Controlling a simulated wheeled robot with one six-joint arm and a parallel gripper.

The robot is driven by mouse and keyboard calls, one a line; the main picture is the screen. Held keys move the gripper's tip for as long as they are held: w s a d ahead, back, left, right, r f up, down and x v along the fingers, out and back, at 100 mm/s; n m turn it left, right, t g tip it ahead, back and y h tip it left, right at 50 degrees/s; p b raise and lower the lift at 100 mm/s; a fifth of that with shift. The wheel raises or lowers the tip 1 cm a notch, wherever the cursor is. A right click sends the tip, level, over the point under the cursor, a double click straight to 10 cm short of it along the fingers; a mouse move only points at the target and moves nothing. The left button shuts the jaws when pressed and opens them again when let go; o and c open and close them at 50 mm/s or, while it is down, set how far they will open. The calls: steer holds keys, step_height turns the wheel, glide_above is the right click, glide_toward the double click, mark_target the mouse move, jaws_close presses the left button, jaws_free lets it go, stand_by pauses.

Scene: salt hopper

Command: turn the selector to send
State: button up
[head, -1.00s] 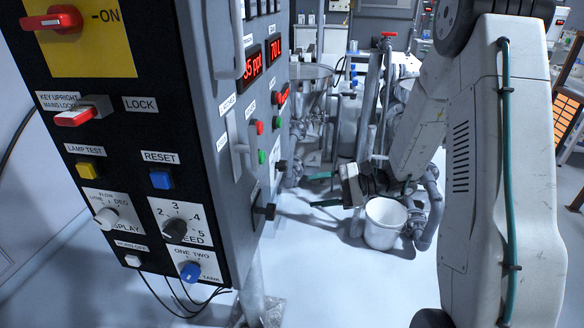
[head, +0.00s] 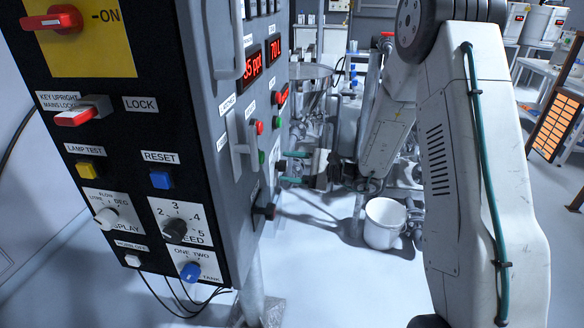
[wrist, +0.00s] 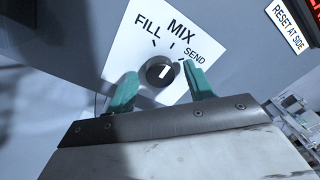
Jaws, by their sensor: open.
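The selector knob (wrist: 158,73) is dark and round, with a white mark on its face. It sits on a white plate (wrist: 134,40) lettered FILL, MIX and SEND. The mark slants up and right; I cannot tell exactly which word it points to. My gripper (wrist: 160,82) is open, with one teal finger left of the knob and one right of it, the right one close to SEND. No clear contact shows. In the head view my gripper (head: 283,167) is at the side face of the grey cabinet (head: 215,70); I cannot make out the selector clearly there.
A RESET AT SIDE label (wrist: 290,22) is right of the plate. On the cabinet side are a pale handle (head: 238,145), red and green buttons, and a dark knob (head: 265,210). A white bucket (head: 384,223) stands on the floor, with pipework behind.

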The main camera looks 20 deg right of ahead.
steer(key=c, duration=1)
steer(key=shift+m, duration=0.3)
steer(key=shift+m+g, duration=0.3)
steer(key=shift+m, duration=3.9)
